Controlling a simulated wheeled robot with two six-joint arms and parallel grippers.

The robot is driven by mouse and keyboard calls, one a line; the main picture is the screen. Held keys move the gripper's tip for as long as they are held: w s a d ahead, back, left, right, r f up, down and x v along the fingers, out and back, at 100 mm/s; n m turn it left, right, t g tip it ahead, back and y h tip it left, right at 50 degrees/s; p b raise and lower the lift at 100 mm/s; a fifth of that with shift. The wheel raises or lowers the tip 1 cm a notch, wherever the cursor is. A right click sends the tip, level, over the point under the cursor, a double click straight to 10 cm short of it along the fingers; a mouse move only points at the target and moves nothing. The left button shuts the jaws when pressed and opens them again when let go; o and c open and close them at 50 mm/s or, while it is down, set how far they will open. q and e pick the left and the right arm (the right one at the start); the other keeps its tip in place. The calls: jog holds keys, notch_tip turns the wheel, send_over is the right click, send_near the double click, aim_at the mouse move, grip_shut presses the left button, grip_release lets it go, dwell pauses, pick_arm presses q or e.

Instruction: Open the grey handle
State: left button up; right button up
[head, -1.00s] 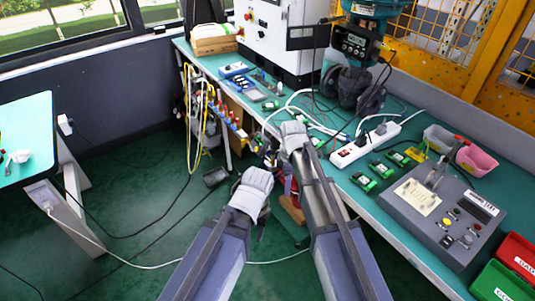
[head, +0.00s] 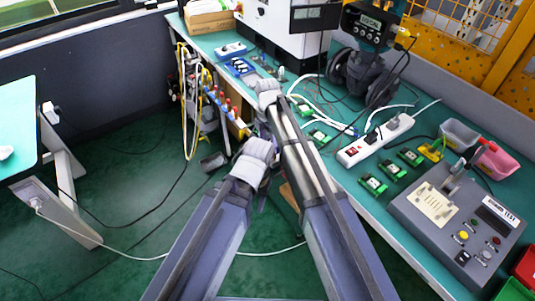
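No part is clearly marked as the grey handle. A lever with a grey stem (head: 458,170) and a reddish tip stands on the grey control box (head: 412,205) at the right. The dark grey valve body (head: 362,75) with the positioner display (head: 368,22) stands at the back of the bench. My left arm ends in a pale grey wrist below the bench's front edge; its gripper (head: 262,192) is mostly hidden. My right arm reaches past it to the bench edge, its gripper hidden beyond the wrist. Both are well apart from the lever and valve.
The teal bench (head: 335,170) carries a white power strip (head: 375,140), several green circuit boards (head: 373,185), loose cables and bins (head: 459,135). A white cabinet (head: 280,30) stands behind. Another table (head: 20,120) is at the left. Cables cross the green floor (head: 130,185).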

notch_tip(320, 180, down, 8)
jog(key=b, duration=0.7)
jog(key=shift+r, duration=0.15)
grip_shut()
